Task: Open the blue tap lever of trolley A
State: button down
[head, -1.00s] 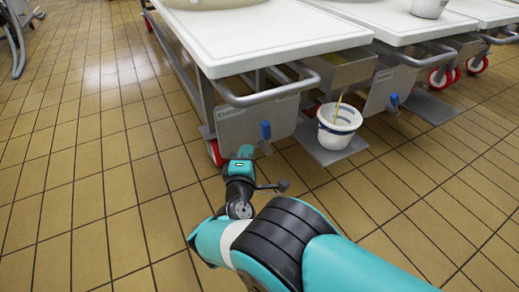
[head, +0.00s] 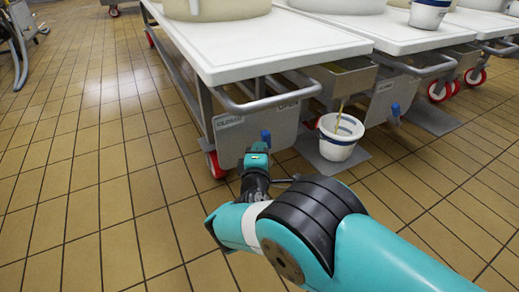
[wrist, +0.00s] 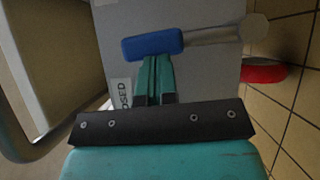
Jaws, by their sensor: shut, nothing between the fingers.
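The blue tap lever (head: 266,138) is on the grey front panel (head: 235,137) of the nearest trolley. No letter A is readable. In the wrist view its blue grip (wrist: 152,45) sits on a grey stem running right to a pale round piece (wrist: 254,28). A label (wrist: 124,93) ending in "OSED" lies left of my fingers. In the head view the lever is between this label and one at the right that seems to read "OPEN" (head: 287,106). My gripper (head: 259,148) is shut and empty, fingertips (wrist: 155,60) right at the blue grip; I cannot tell whether they touch.
A tubular handle (head: 262,102) juts out above the panel. A white bucket (head: 340,138) catches a yellowish stream right of the lever. A red wheel (head: 215,165) is below the panel's left side.

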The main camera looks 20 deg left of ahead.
jog(key=shift+w+d+r+m+p, duration=0.2)
jog(key=shift+w+m+p, duration=0.1)
jog(key=shift+p, duration=0.15)
jog(key=shift+w+d+r+m+g+p, duration=0.1)
jog(key=shift+w+d+m+g+p, duration=0.9)
jog(key=shift+p, duration=1)
jog(key=shift+w+d+m+g+p, duration=0.8)
jog(key=shift+w+m+p, duration=0.4)
jog(key=shift+p, duration=0.8)
jog(key=shift+d, duration=0.1)
jog(key=a+r+p+v, duration=0.1)
jog(key=p+v, duration=0.5)
jog(key=v, duration=0.7)
jog(key=shift+a+r, duration=0.4)
jog(key=shift+a, duration=0.35)
jog(key=shift+r, duration=0.1)
